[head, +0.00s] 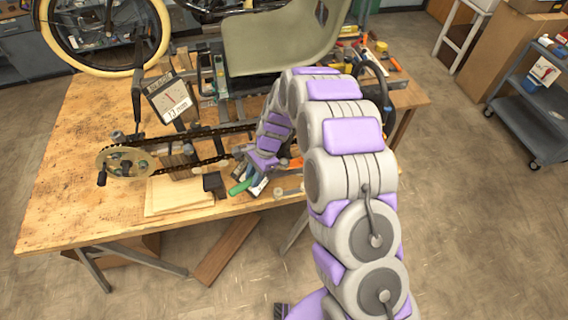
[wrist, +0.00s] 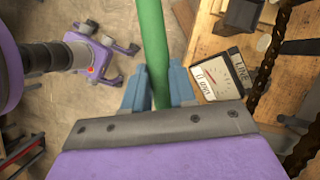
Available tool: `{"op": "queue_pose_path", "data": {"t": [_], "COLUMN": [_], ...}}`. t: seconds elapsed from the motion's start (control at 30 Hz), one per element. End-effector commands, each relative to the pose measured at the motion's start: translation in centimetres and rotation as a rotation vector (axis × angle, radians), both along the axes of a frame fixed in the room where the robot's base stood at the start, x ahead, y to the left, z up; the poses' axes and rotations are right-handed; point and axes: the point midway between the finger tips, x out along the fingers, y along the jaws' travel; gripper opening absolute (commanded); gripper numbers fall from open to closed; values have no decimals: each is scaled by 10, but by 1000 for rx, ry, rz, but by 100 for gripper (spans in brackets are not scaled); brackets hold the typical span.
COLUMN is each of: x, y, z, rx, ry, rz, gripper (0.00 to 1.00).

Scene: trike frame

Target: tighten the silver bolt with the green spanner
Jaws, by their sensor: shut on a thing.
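My gripper (wrist: 160,92) is shut on the green spanner (wrist: 152,40), whose long green shaft runs up out of the top of the wrist view between the two blue-grey fingers. In the head view my gripper (head: 257,183) is low over the front of the workbench, and the green end of the spanner (head: 240,187) sticks out to its left. The spanner's working end is out of the wrist view. I cannot pick out the silver bolt in either view, so I cannot tell whether the spanner touches it.
The wooden workbench (head: 70,185) carries a dial gauge (head: 172,97), a chain with a round chainring (head: 125,162) and a wooden board (head: 178,196). A grey-green seat (head: 282,42) and a wheel (head: 65,35) stand behind. Tools lie at the back right. A cart (head: 535,105) stands far right.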

Motion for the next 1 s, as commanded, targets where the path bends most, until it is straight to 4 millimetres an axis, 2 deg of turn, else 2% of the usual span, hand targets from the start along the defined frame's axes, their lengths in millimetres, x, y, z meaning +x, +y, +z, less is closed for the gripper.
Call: {"op": "queue_pose_path", "data": {"t": [1.0], "x": [7], "y": [6], "z": [1], "rx": [2], "ry": [1], "rz": [-76], "gripper": [0]}}
